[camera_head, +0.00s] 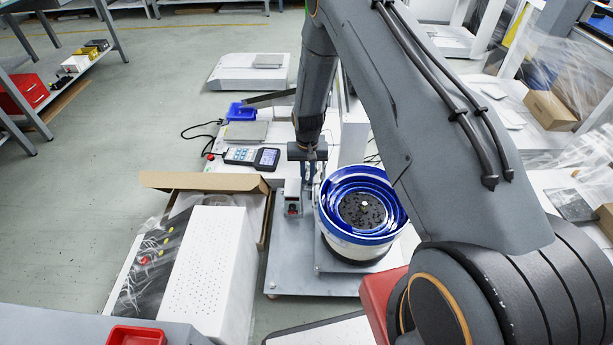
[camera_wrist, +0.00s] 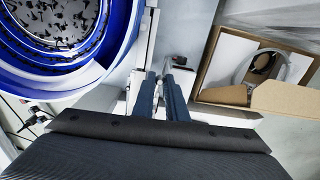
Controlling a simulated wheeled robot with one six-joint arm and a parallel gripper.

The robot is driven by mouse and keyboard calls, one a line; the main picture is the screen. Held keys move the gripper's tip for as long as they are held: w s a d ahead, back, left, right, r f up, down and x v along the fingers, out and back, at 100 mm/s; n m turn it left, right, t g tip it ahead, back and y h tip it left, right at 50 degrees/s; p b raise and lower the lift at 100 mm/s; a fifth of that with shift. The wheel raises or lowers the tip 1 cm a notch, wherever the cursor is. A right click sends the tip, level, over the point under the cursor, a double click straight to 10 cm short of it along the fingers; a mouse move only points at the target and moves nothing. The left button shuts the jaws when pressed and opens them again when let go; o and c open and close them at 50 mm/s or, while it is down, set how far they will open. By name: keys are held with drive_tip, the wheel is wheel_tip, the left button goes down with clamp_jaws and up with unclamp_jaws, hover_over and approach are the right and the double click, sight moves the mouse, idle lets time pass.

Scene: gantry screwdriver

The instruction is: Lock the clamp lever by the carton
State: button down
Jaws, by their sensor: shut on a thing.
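The open brown carton (camera_head: 205,181) stands just left of my gripper in the head view, and it fills the upper right of the wrist view (camera_wrist: 275,97). My gripper (camera_head: 308,180) points down between the carton and the blue bowl. Its two dark fingers (camera_wrist: 160,80) are close together in the wrist view, closed on a slim part that they mostly hide. The clamp (camera_head: 292,196), a small grey block with a red bit, stands beside the fingers. A grey, dark-tipped piece (camera_wrist: 178,64) shows at the fingertips and seems to be the clamp lever; its angle is unclear.
A blue-rimmed bowl feeder (camera_head: 360,205) with dark small parts stands close right of my gripper in the head view. A white perforated box (camera_head: 207,262) is at the front left. A handheld meter (camera_head: 252,157) and a blue bin (camera_head: 240,111) lie behind.

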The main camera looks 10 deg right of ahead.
idle(0.3)
drive_tip(key=c, duration=1.8)
unclamp_jaws()
drive_tip(key=shift+o, duration=0.2)
drive_tip(key=shift+d, duration=0.15)
